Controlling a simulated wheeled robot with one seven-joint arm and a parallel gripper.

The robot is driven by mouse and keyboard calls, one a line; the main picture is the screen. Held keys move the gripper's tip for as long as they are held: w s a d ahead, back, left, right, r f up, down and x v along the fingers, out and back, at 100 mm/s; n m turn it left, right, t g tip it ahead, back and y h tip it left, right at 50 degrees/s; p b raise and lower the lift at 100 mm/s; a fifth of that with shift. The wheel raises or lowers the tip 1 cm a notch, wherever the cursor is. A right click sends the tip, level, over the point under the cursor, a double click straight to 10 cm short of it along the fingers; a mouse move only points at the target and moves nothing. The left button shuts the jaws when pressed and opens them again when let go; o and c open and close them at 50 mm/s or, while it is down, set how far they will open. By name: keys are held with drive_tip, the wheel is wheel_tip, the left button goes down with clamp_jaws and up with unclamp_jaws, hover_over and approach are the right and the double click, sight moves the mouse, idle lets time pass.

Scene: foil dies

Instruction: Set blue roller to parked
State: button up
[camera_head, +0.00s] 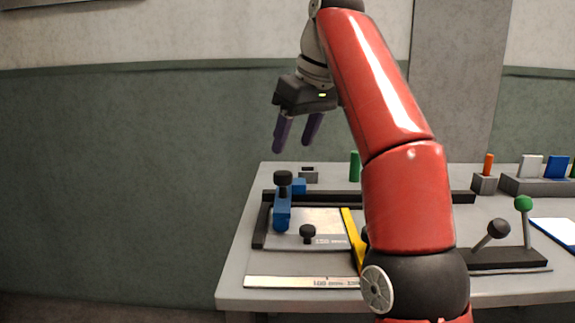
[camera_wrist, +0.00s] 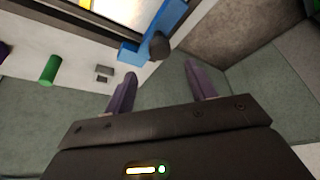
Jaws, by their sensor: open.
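The blue roller (camera_head: 281,210) is a blue carriage with a black knob (camera_head: 283,179) on top. It sits at the left end of the black rail frame (camera_head: 330,194) on the table. In the wrist view the blue roller (camera_wrist: 168,25) is at top centre, with its dark knob (camera_wrist: 159,45) in front. My gripper (camera_head: 296,146) is open and empty, above and a little behind the roller, its purple fingers pointing down. In the wrist view its fingers (camera_wrist: 160,72) are spread, apart from the roller. My arm hides part of the frame's right side.
A yellow bar (camera_head: 352,238) and a small black knob (camera_head: 307,232) lie right of the roller. A green cylinder (camera_head: 355,166) and grey block (camera_head: 309,175) stand behind the rail. Levers, one with a green knob (camera_head: 523,204), stand at right. The air left of the table is clear.

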sight(284, 173)
drive_tip(key=shift+b+x, duration=0.45)
drive_tip(key=shift+x, duration=3.25)
clamp_jaws()
